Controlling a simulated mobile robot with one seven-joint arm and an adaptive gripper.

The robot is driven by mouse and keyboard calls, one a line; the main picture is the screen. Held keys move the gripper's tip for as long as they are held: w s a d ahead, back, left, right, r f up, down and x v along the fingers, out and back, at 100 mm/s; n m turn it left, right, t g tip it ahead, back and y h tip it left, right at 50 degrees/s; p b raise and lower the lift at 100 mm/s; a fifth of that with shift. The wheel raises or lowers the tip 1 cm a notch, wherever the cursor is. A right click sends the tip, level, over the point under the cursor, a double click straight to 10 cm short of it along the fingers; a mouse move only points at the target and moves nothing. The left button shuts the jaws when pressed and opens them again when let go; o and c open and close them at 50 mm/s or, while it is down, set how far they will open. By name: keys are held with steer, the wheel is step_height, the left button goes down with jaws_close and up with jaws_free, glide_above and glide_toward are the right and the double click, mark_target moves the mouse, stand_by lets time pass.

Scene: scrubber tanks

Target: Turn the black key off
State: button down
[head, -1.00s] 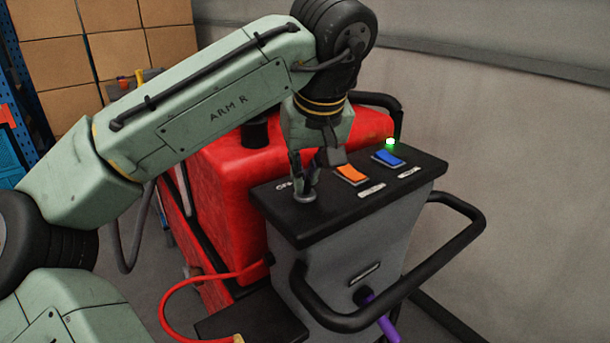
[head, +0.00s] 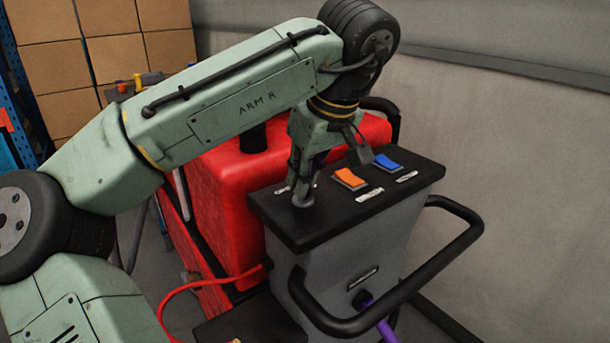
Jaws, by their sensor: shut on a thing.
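My gripper (head: 303,188) points down at the near-left part of the black control panel top (head: 330,218). Its fingers are shut on the black key, which they almost wholly hide. The round grey key switch base (head: 303,202) shows just under the fingertips. No lit lamp shows on the panel.
A black handlebar (head: 470,225) loops around the panel's front and right. A red tank (head: 225,215) stands behind and left. A red hose (head: 195,290) and a purple hose (head: 388,330) hang low. Cardboard boxes (head: 55,75) stack at the back left; a grey wall is at right.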

steer(key=c, duration=1.7)
jaws_free()
steer(key=shift+o, duration=0.2)
steer(key=shift+r, duration=0.1)
steer(key=shift+s+d+r, duration=0.1)
steer(key=shift+r, duration=0.15)
steer(key=s+d, duration=0.7)
steer(key=s, duration=0.3)
steer(key=shift+d+r, duration=0.2)
steer(key=shift+w, duration=0.1)
